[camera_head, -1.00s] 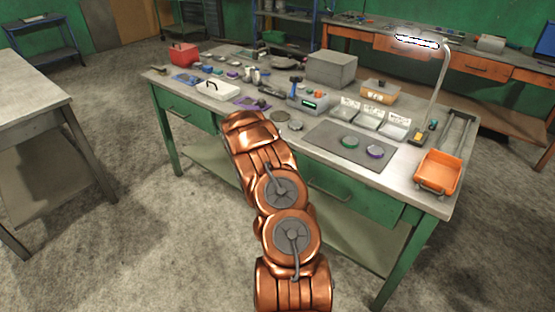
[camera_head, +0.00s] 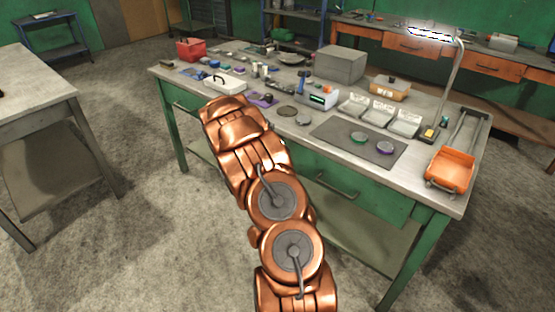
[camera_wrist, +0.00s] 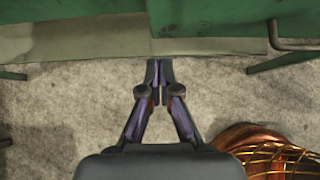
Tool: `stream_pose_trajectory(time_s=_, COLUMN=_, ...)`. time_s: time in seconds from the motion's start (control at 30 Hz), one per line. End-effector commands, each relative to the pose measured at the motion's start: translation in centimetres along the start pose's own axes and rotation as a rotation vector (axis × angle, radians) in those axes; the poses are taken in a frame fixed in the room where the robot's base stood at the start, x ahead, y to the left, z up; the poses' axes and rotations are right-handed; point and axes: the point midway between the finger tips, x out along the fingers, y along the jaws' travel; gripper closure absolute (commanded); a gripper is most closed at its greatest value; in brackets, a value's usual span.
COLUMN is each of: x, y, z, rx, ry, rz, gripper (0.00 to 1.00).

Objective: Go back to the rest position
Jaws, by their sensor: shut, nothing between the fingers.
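My gripper (camera_wrist: 160,75) shows in the wrist view with its two fingertips together and nothing between them. It points down over bare concrete floor, close to the green front of the workbench (camera_wrist: 100,45). In the head view my copper arm reaches forward to the near side of the workbench (camera_head: 440,200); the gripper itself is hidden behind the arm there.
The benchtop holds a grey mat (camera_head: 330,134) with two round pieces, white bins (camera_head: 381,114), an orange tray (camera_head: 450,172), a grey box (camera_head: 341,63) and a lamp (camera_head: 450,90). A grey table (camera_head: 30,85) stands at left. The floor (camera_head: 140,200) between is clear.

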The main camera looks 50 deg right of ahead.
Motion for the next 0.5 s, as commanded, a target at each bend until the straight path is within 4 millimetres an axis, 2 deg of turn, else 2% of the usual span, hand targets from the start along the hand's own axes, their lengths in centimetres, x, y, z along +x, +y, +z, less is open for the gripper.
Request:
stream_pose_trajectory(time_s=0.1, x=-1.8, y=0.1, z=0.0, rx=-0.001, ry=-0.002, rz=0.002, gripper=1.0)
stream_pose_trajectory(time_s=0.3, x=-4.1, y=0.0, z=0.0, rx=0.001, ry=-0.001, rz=0.001, gripper=1.0)
stream_pose_trajectory(time_s=0.5, x=-5.5, y=0.0, z=0.1, rx=0.001, ry=-0.001, rz=0.0, gripper=1.0)
